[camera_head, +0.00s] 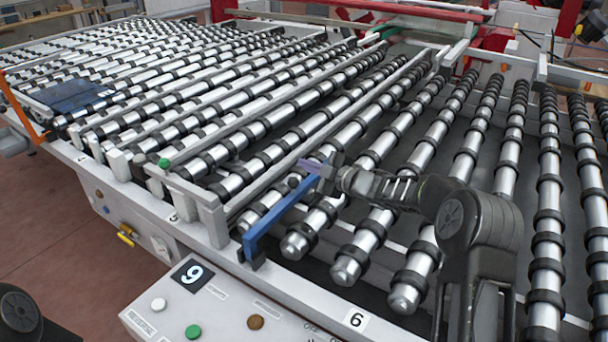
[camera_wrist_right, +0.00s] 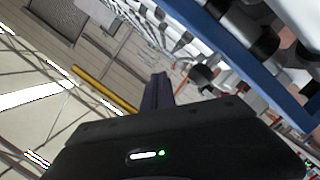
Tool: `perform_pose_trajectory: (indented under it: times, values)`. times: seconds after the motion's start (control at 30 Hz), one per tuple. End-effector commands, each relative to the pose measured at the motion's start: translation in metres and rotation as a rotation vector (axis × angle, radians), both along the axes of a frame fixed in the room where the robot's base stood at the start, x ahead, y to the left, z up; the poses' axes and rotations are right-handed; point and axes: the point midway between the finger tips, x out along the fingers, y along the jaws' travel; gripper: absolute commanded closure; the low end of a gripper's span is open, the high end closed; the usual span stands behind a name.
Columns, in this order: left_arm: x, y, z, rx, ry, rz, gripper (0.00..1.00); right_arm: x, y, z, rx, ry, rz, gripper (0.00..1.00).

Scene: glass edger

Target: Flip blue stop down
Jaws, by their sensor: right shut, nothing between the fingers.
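The blue stop (camera_head: 280,218) is a long blue bar at the front rail, beside the number 9 panel. It slants from a dark mount at the rail towards the rollers, its far end close to my right gripper. My right gripper (camera_head: 311,166) is shut and empty by that far end; I cannot tell whether it touches. In the right wrist view, the shut fingers (camera_wrist_right: 157,90) point away from the camera, and the blue bar (camera_wrist_right: 238,38) crosses the upper right, to the right of the fingers. My left gripper is out of view.
Rows of metal rollers with black rings (camera_head: 355,232) fill the conveyor around my right arm. A control panel (camera_head: 210,310) with white, green and brown buttons is at the front. A dark blue plate (camera_head: 72,97) lies on the rollers at far left.

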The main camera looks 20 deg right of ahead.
Motion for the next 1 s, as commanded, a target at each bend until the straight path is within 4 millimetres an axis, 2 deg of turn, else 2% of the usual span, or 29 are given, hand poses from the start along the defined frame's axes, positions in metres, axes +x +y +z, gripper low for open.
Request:
perform_pose_trajectory:
  times: [0.03, 0.1, 0.3, 0.43, 0.6, 1.0]
  values:
    - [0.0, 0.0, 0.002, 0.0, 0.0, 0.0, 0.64, -0.01, -0.013, 0.002, -0.002, 0.002, -0.007, 1.0]
    - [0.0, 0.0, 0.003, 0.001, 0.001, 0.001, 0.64, -0.022, -0.023, 0.006, -0.002, 0.003, -0.008, 1.0]
    - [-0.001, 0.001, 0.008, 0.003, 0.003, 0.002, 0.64, -0.053, -0.048, 0.017, -0.001, 0.001, -0.005, 1.0]
    - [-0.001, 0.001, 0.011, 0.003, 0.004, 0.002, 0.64, -0.066, -0.059, 0.02, -0.001, 0.001, -0.005, 1.0]
    - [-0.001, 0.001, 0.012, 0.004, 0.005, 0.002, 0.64, -0.074, -0.064, 0.021, 0.0, 0.001, -0.003, 1.0]
    - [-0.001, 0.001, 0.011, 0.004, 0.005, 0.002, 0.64, -0.074, -0.064, 0.021, 0.0, 0.002, -0.004, 1.0]
